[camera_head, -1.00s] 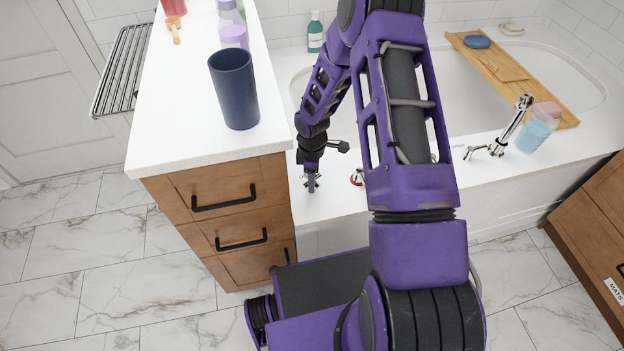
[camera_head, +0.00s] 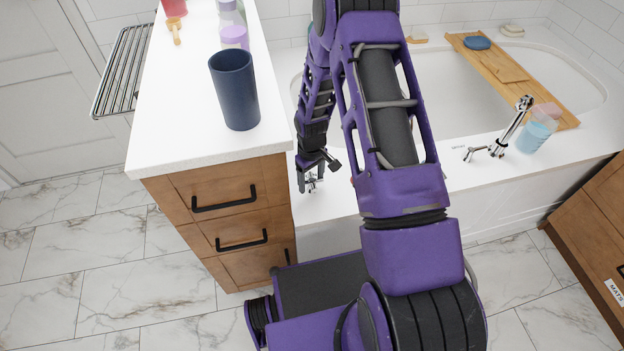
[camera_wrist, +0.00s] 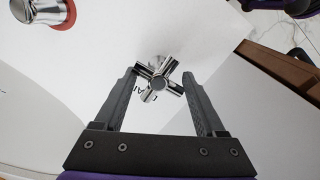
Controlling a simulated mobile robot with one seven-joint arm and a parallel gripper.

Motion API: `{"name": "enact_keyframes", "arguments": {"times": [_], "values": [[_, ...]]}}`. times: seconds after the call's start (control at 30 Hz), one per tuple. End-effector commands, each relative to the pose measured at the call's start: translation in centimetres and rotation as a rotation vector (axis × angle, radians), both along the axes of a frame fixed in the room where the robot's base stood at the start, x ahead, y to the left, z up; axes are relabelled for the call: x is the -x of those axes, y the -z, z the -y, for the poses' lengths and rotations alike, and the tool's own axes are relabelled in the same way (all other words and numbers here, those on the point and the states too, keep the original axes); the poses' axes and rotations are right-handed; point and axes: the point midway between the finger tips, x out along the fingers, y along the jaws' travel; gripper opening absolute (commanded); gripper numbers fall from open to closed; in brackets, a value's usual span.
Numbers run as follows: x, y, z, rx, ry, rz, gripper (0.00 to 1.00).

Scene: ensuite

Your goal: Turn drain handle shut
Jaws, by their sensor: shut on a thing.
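The drain handle (camera_wrist: 158,80) is a small chrome cross handle on the white tub ledge. In the wrist view it sits between my fingertips, and dark label letters show partly behind it. My gripper (camera_wrist: 158,82) is shut on the handle, with a dark finger against its arms on either side. In the head view my gripper (camera_head: 311,184) is low over the ledge, just right of the wooden cabinet. The handle shows there only as small bits of chrome around the fingers.
The wooden cabinet (camera_head: 228,215) stands close left of my gripper, with a blue cup (camera_head: 234,90) on top. A chrome fitting with a red ring (camera_wrist: 42,10) is near the handle. Another chrome tap (camera_head: 513,126) and a bath tray (camera_head: 512,75) are farther right.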

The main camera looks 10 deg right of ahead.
Motion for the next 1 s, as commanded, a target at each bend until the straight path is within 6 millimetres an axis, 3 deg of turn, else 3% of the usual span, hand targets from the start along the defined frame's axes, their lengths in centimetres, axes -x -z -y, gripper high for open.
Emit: {"name": "enact_keyframes", "arguments": {"times": [0.7, 0.73, 0.83, 1.0], "values": [[0.53, 0.13, 0.76, 0.009, 0.094, -0.015, 0.18], [0.54, 0.14, 0.77, 0.009, 0.094, -0.015, 0.77], [0.55, 0.15, 0.72, 0.008, 0.092, -0.015, 0.95], [0.34, 0.10, 0.47, 0.005, 0.087, -0.010, 0.97]]}}
